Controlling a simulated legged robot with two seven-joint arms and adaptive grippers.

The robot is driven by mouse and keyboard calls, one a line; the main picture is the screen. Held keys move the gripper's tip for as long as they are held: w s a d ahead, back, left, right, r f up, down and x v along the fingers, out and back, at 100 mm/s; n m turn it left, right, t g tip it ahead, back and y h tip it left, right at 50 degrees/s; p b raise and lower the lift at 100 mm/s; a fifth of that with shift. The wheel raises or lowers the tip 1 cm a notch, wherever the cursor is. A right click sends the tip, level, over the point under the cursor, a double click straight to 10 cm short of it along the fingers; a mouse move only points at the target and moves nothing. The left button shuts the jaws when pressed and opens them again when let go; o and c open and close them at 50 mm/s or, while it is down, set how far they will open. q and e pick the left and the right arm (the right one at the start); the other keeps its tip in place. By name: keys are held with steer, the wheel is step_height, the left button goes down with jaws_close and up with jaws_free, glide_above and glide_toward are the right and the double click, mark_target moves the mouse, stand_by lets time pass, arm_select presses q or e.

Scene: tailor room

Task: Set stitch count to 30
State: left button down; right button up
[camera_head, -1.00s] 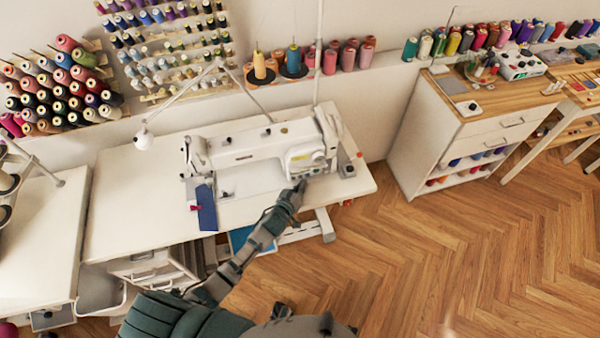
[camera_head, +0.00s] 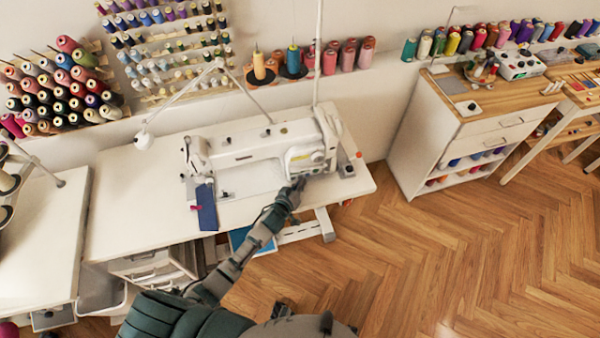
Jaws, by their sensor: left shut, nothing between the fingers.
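A white sewing machine (camera_head: 245,149) stands on a white table. Its control panel (camera_head: 308,157) with small dials or buttons is on the right end of the machine's front. The stitch count setting is too small to read. My left gripper (camera_head: 298,182) is shut and empty, with its tip at the lower edge of the control panel. I cannot tell whether it touches the panel. My right gripper is not in view.
A small box with a red button (camera_head: 359,156) sits right of the machine. A white cabinet (camera_head: 432,140) stands farther right. The wooden floor (camera_head: 450,250) is clear.

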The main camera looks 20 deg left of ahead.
mark_target(307, 204)
arm_select(q)
steer(key=shift+w+a, duration=0.1)
stand_by(0.3)
steer(key=shift+s+d+r+p, duration=0.1)
steer(key=shift+s+d+p, duration=0.25)
steer(key=shift+s+d, duration=0.05)
steer(key=shift+s, duration=0.1)
steer(key=shift+d, duration=0.1)
steer(key=shift+s+d, duration=0.2)
steer(key=shift+s, duration=0.1)
steer(key=shift+s+d+p, duration=0.3)
steer(key=shift+s+d, duration=0.15)
steer(key=shift+s, duration=0.3)
steer(key=shift+s+d+p, duration=0.35)
steer(key=shift+s+d, duration=0.15)
steer(key=shift+s, duration=0.2)
steer(key=shift+s+d+p, duration=0.3)
steer(key=shift+s+d, duration=0.15)
steer(key=shift+s, duration=0.3)
